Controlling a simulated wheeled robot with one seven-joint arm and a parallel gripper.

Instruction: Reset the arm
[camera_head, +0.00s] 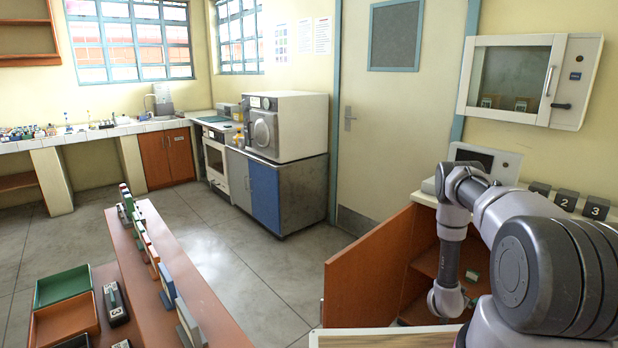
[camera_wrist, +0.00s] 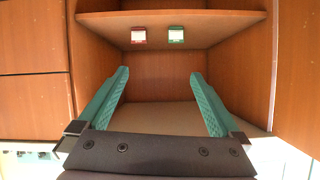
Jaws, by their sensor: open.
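My gripper (camera_wrist: 158,98) shows in the wrist view with its two teal fingers spread apart and nothing between them. It faces the inside of an open wooden cabinet (camera_wrist: 262,60). A shelf (camera_wrist: 190,18) crosses the upper part of that view, with a red-framed item (camera_wrist: 138,35) and a green-framed item (camera_wrist: 176,35) near the fingertips' far side. In the head view my arm bends down in front of the open cabinet (camera_head: 425,262) at the right; the gripper itself is hidden there.
The cabinet's wooden door (camera_head: 366,268) stands open on the left of my arm. A wall incubator (camera_head: 515,78) hangs above, and black numbered blocks (camera_head: 566,200) stand on the counter. A long brown bench (camera_head: 200,290) with trays is at left. Grey floor (camera_head: 255,275) between is clear.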

